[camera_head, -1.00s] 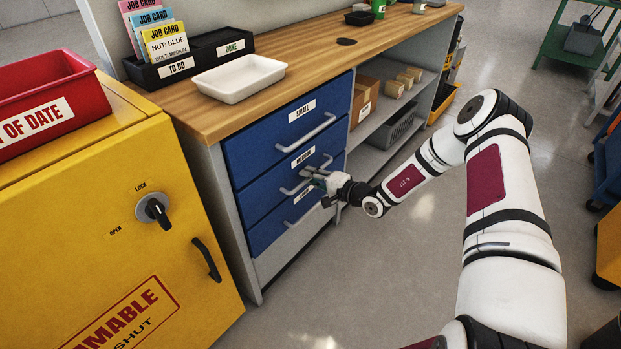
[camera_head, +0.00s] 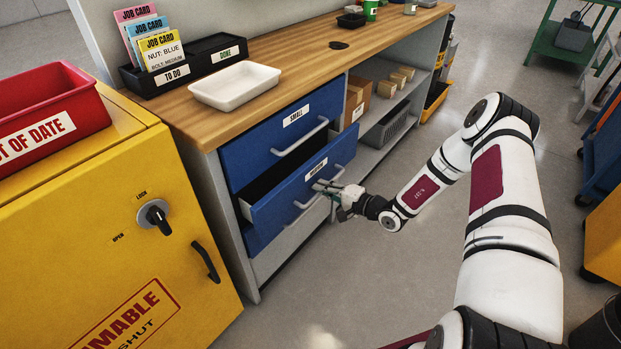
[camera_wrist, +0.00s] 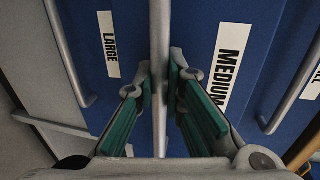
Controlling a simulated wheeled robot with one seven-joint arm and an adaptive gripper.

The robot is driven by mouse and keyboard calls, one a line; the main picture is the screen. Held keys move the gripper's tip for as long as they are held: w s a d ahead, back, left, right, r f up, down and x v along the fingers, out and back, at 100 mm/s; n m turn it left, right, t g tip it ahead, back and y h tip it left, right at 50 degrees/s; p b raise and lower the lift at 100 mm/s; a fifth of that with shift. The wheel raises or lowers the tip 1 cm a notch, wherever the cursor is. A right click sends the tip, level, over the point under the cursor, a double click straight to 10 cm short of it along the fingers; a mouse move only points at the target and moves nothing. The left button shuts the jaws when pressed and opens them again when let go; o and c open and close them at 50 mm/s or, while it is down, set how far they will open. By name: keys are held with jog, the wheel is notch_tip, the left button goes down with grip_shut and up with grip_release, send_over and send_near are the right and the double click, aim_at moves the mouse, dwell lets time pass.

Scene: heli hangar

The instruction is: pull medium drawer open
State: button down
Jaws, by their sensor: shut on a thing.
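The blue medium drawer (camera_head: 303,187) stands partly open in the head view, with a dark gap above its front. Its "MEDIUM" label also shows in the wrist view (camera_wrist: 230,66). My gripper (camera_head: 326,189) is at the drawer's grey bar handle (camera_head: 303,201). In the wrist view, the green-padded fingers of my gripper (camera_wrist: 160,88) are on either side of the handle bar (camera_wrist: 160,40) and closed on it. The small drawer (camera_head: 270,135) above is shut. The large drawer (camera_head: 265,240) below is mostly hidden by the open drawer; its label shows in the wrist view (camera_wrist: 108,44).
A yellow cabinet (camera_head: 90,230) with a red bin (camera_head: 50,105) on top stands at the left. The wooden bench top (camera_head: 290,60) holds a white tray (camera_head: 236,82) and a black card holder (camera_head: 200,60). Open grey floor (camera_head: 370,290) lies in front of the drawers.

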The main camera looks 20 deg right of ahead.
jog(key=f+p+v, duration=0.2)
jog(key=v, duration=0.7)
jog(key=f+p+v, duration=0.2)
jog(key=v, duration=0.7)
jog(key=shift+s+d, duration=0.4)
jog(key=shift+s, duration=0.25)
jog(key=shift+r, duration=0.1)
jog(key=c, duration=1.9)
grip_release()
jog(key=v, duration=1.2)
